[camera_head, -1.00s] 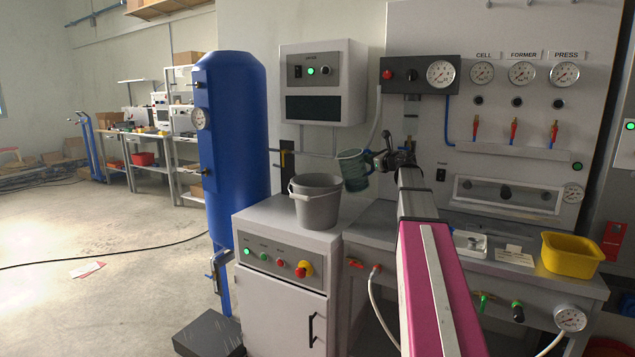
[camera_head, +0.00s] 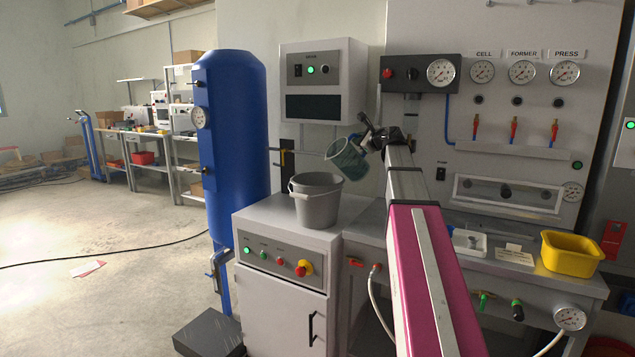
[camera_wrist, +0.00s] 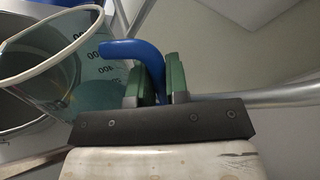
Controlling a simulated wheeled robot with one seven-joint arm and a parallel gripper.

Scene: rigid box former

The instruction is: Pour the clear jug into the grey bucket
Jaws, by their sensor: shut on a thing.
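The clear jug (camera_head: 346,160), tinted teal, is tilted with its mouth up and to the left, above and to the right of the grey bucket (camera_head: 318,208). The bucket stands upright on the grey cabinet top. My gripper (camera_head: 368,140) is at the jug's right side. In the wrist view its green fingers (camera_wrist: 156,82) are shut on the jug's blue handle (camera_wrist: 138,50). The jug's wall with printed marks (camera_wrist: 105,55) shows there, with the bucket (camera_wrist: 28,118) behind it at left. I see no stream, and I cannot tell the liquid level.
The cabinet (camera_head: 285,232) has buttons on its front. A blue tank (camera_head: 235,130) stands left of the bucket. A control box (camera_head: 318,85) hangs behind. A yellow bin (camera_head: 570,254) and a white tray (camera_head: 468,242) sit on the bench at right.

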